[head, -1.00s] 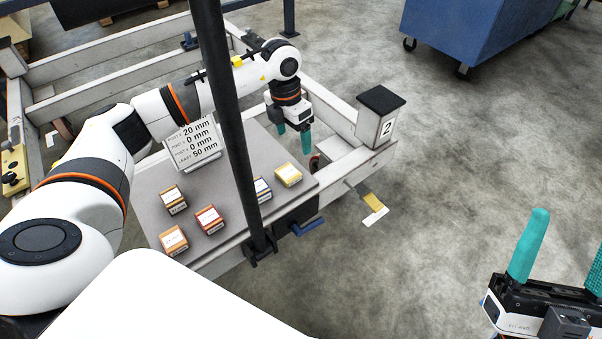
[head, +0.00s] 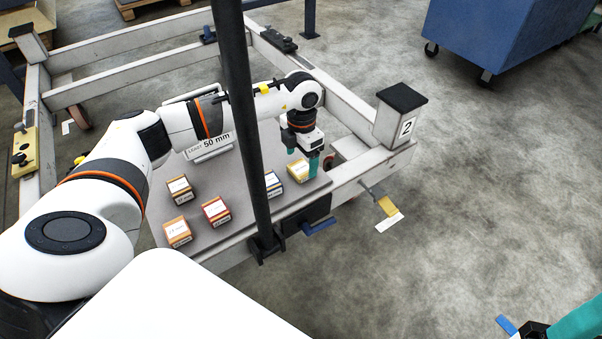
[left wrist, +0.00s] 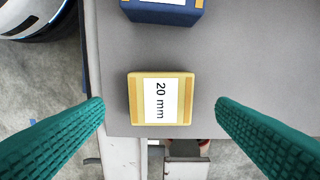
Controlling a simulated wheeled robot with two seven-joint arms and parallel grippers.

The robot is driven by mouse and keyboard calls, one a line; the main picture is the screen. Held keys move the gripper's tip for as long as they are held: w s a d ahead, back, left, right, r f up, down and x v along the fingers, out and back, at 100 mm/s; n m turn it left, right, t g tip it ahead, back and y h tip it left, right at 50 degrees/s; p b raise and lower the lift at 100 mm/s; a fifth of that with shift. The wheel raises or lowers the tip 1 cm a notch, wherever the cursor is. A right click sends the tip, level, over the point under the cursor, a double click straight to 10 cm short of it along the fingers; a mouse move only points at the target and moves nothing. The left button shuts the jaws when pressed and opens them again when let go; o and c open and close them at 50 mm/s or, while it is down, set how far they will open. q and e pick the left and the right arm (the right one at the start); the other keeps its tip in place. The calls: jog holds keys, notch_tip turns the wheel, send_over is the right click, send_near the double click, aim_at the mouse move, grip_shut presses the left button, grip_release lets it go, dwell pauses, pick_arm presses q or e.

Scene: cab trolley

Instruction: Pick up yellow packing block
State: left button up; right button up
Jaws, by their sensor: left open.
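The yellow packing block (head: 298,171) sits at the right end of the grey tray (head: 237,215). In the left wrist view the yellow block (left wrist: 161,99) carries a white label reading 20 mm. My left gripper (head: 303,168) is at the yellow block in the head view. In the left wrist view its teal fingers (left wrist: 160,110) are spread wide, one on each side of the block, with gaps between. My right gripper (head: 560,330) shows only in part at the bottom right corner of the head view; its jaw opening is cut off.
A blue block (head: 273,184) sits just left of the yellow one. Red (head: 216,211), orange (head: 177,232) and brown (head: 180,190) blocks stand further left. A black post (head: 250,130) rises in front of the tray. A corner post marked 2 (head: 401,115) stands right.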

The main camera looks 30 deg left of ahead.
aim_at(301, 168)
pick_arm(q)
notch_tip(301, 168, down, 3)
jog(key=shift+a+f+b, duration=0.1)
jog(key=shift+b, duration=0.35)
jog(key=c, duration=1.1)
